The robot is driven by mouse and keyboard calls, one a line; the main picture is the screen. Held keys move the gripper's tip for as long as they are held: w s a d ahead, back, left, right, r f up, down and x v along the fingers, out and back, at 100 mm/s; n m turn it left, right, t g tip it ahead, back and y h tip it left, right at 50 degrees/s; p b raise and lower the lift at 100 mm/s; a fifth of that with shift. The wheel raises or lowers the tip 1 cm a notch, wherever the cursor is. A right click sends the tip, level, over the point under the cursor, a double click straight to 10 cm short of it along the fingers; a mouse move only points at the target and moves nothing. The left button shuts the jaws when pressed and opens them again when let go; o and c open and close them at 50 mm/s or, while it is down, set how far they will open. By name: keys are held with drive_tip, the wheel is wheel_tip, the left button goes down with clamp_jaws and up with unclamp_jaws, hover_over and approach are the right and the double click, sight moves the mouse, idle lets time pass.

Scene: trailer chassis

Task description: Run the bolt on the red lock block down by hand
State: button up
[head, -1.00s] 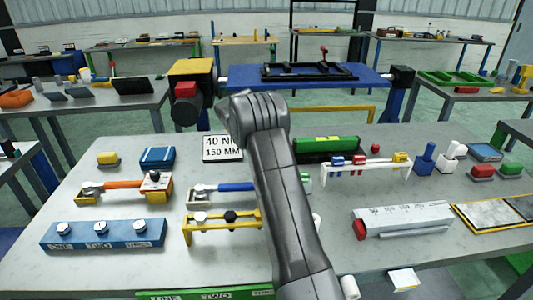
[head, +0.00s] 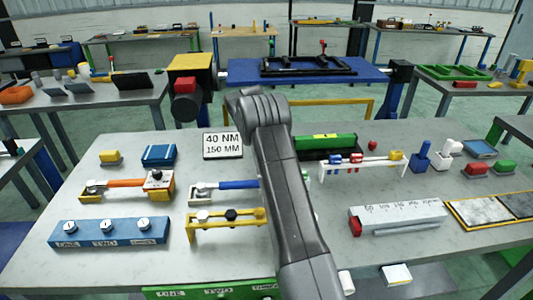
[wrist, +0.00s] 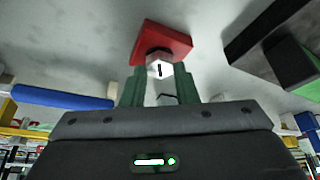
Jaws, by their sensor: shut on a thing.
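In the wrist view the red lock block (wrist: 176,40) lies at the top centre, past my fingertips. A pale hex bolt head (wrist: 159,69) with a dark mark on it stands at the block's near edge. My gripper (wrist: 160,72) has green fingers on either side of the bolt head and is shut on it. How far the bolt is down in the block is hard to tell. In the head view my arm hides the gripper, the block and the bolt.
On the table are a 40 NM 150 MM sign (head: 222,146), an orange-handled wrench (head: 122,184), a blue-handled wrench (head: 238,184), a yellow rack (head: 226,233), a blue ONE/TWO block (head: 108,238) and a white rack (head: 362,172).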

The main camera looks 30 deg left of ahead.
drive_tip(key=shift+w+r, duration=0.1)
drive_tip(key=shift+r, duration=0.1)
drive_tip(key=o, duration=0.9)
drive_tip(key=shift+c, duration=0.2)
drive_tip(key=shift+o, duration=0.7)
drive_tip(key=shift+f, duration=0.1)
drive_tip(key=p+v, duration=0.7)
drive_tip(key=v, duration=0.5)
drive_tip(key=shift+f, duration=0.1)
